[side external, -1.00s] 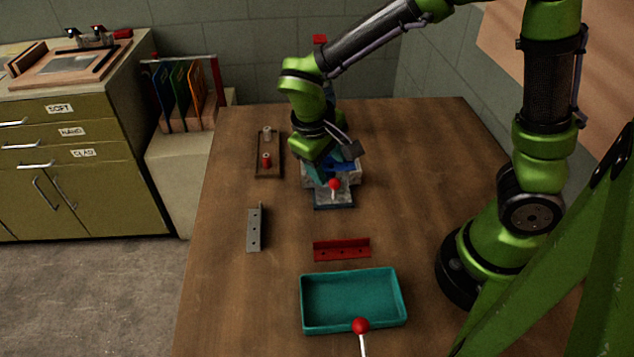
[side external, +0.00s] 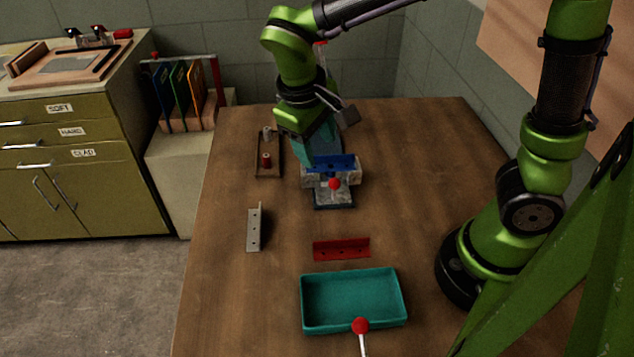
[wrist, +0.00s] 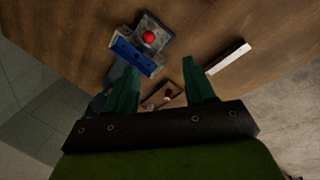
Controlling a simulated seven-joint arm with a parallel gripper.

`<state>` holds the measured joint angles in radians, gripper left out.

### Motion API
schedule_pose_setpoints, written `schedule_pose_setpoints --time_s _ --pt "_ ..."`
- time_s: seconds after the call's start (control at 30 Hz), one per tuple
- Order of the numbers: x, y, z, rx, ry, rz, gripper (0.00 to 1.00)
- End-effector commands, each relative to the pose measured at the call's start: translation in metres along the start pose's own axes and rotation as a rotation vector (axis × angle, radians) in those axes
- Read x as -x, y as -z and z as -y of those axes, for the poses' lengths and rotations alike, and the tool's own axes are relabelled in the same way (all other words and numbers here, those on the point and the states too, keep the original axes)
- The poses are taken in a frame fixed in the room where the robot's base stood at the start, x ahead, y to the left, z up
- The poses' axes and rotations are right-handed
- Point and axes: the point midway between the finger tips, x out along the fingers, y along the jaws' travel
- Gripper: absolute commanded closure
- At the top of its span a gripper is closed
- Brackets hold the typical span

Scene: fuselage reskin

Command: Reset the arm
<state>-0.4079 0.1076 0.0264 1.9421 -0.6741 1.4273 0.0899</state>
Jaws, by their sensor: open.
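My gripper (side external: 316,155) is raised just above and behind the grey vise (side external: 346,179) on the wooden table. Its two teal fingers are spread apart and empty in the wrist view (wrist: 163,78). A blue angle bracket with holes (side external: 333,162) sits in the top of the vise. It also shows in the wrist view (wrist: 134,55), beyond the left fingertip and apart from it. The vise has a red ball-ended handle (side external: 334,184) at its front. My fingertips are partly hidden in the side view.
A red bracket (side external: 341,249) and a grey bracket (side external: 254,228) lie on the table (side external: 420,200). An empty teal tray (side external: 303,312) stands at the front, with a red-ball lever (side external: 360,326) before it. A wooden holder (side external: 268,172) with small fittings lies left of the vise.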

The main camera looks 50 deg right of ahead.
Motion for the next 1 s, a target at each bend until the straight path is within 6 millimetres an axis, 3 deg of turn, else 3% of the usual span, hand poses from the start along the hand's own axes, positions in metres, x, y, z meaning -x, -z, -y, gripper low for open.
schedule_pose_setpoints --time_s 0.17,0.53,0.8,1.0 --pt "0.006 -0.026 -0.006 -0.043 0.193 -0.092 0.46" --pt "0.035 -0.074 -0.051 -0.359 0.503 -0.44 0.46" --pt "0.048 -0.087 -0.071 -0.462 0.528 -0.546 0.46" --pt "0.048 -0.086 -0.073 -0.466 0.525 -0.545 0.46"
